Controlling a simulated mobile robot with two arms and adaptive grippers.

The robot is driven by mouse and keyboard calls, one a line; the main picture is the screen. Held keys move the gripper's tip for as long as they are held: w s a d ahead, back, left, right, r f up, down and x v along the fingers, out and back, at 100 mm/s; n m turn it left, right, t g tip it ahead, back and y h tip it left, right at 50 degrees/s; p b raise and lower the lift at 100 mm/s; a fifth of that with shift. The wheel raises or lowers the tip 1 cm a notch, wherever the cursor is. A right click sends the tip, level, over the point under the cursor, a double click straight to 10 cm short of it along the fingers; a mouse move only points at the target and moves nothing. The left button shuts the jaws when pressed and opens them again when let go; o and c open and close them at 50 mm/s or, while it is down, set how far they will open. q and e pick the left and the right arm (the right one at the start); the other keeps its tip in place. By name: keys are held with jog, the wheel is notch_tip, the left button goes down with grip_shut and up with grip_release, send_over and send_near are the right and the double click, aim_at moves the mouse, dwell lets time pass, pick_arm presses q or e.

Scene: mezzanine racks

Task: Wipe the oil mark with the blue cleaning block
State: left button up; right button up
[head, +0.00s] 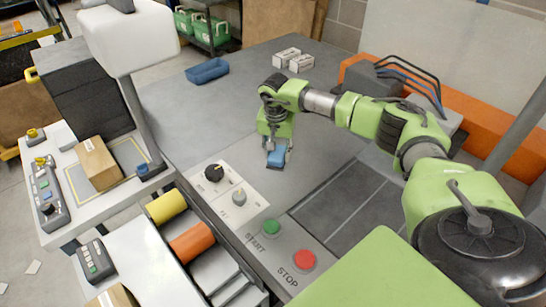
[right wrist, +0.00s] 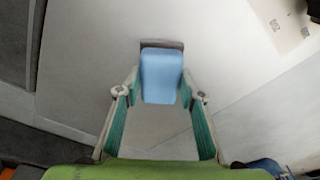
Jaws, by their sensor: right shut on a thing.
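My right gripper (head: 277,148) points down over the grey worktop (head: 225,110), just beyond the white knob panel (head: 212,172). It is shut on the blue cleaning block (head: 276,159). In the right wrist view the block (right wrist: 162,80) sits between the two fingertips of the gripper (right wrist: 162,90). The block is at or close above the surface; I cannot tell whether it touches. A dark brownish strip (right wrist: 162,43) shows at the block's far edge; I cannot tell whether it is the oil mark or part of the block. My left gripper is not in view.
A blue tray (head: 207,71) and small white boxes (head: 301,63) stand farther back on the worktop. A black knob (head: 213,172), a green START button (head: 272,227) and a red STOP button (head: 304,260) stand up near the block. The worktop's middle is clear.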

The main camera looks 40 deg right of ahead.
jog(key=shift+w+d+b, duration=0.2)
jog(key=shift+d+b, duration=0.7)
jog(key=shift+d, duration=2.05)
jog(key=shift+w+d+f+b, duration=0.15)
jog(key=shift+d+b, duration=0.5)
jog(key=shift+d, duration=1.25)
notch_tip(320, 180, up, 6)
jog(key=p, duration=0.4)
notch_tip(320, 180, up, 3)
jog(key=p, duration=0.2)
jog(key=shift+p, duration=0.3)
